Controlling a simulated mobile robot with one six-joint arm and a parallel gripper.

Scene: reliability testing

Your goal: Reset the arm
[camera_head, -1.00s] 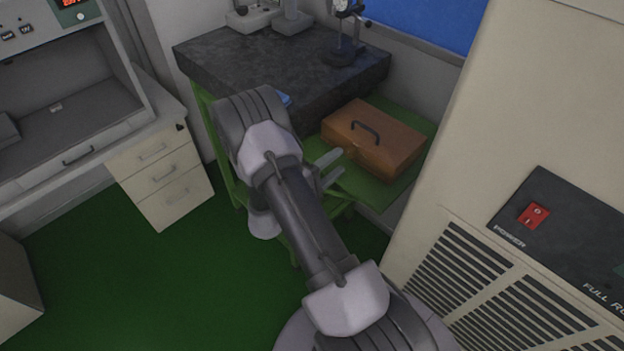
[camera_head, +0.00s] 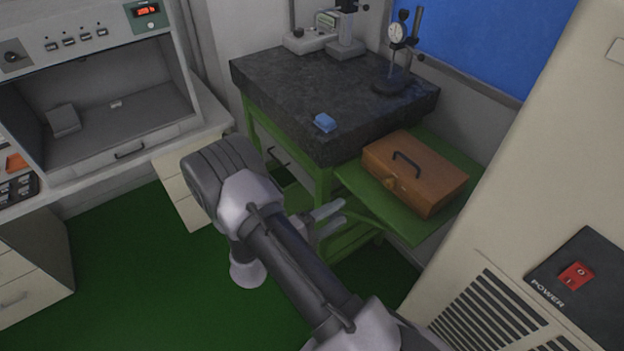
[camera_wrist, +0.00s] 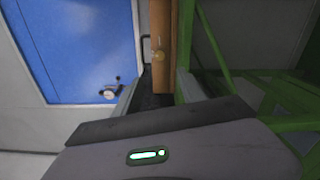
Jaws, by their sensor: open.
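My arm reaches forward from the bottom of the head view, bent at the elbow. My gripper (camera_head: 337,216) shows partly behind the forearm, with two light grey fingers apart and nothing seen between them. It is in front of the green stand, left of and lower in the picture than the brown case (camera_head: 415,172). The case is shut, with a dark handle, on a green side shelf (camera_head: 361,183). In the wrist view, the case (camera_wrist: 164,50) appears sideways at the top middle, apart from the gripper.
A beige cabinet with a red power switch (camera_head: 576,275) stands close on the right. Green floor (camera_head: 130,270) is open at left.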

